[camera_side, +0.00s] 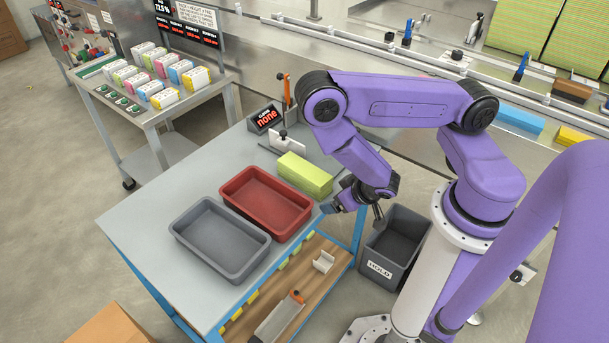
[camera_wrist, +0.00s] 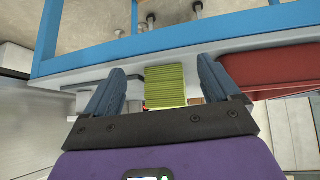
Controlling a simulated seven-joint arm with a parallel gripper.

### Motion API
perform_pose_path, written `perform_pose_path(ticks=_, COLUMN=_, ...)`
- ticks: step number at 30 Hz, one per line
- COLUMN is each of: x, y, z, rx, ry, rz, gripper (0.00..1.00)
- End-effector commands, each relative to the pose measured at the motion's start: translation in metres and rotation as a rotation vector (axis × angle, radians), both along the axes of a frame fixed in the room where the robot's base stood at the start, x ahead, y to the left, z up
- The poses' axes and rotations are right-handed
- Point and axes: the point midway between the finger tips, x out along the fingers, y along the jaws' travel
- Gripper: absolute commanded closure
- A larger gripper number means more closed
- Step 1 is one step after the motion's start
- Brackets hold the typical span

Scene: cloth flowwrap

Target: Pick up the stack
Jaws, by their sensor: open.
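The stack (camera_side: 305,175) is a yellow-green block of thin layers lying on the grey table (camera_side: 165,265), right of the red tray. In the wrist view the stack (camera_wrist: 173,88) shows its striped edge between my two fingers, farther off than the fingertips. My gripper (camera_side: 350,207) is beside the table's right edge, a little right of the stack and apart from it. In the wrist view my gripper (camera_wrist: 168,82) is open with nothing between its fingers.
A red tray (camera_side: 229,190) and a grey tray (camera_side: 178,232) stand left of the stack. A dark bin marked HOLD (camera_side: 379,269) is below my gripper. The table's front left is bare.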

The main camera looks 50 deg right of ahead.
Motion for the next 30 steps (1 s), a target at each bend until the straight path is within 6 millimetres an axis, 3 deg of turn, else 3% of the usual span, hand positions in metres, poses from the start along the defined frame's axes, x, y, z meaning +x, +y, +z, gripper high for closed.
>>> perform_pose_path(ticks=6, x=0.023, y=-0.009, z=0.018, rx=-0.001, ry=-0.263, rz=0.022, gripper=0.11)
perform_pose_path(ticks=13, x=0.033, y=-0.011, z=0.040, rx=0.004, ry=-0.457, rz=0.080, gripper=0.11)
perform_pose_path(ticks=18, x=0.037, y=-0.010, z=0.045, rx=0.009, ry=-0.503, rz=0.099, gripper=0.11)
perform_pose_path(ticks=30, x=0.058, y=-0.011, z=0.037, rx=0.010, ry=-0.505, rz=0.101, gripper=0.11)
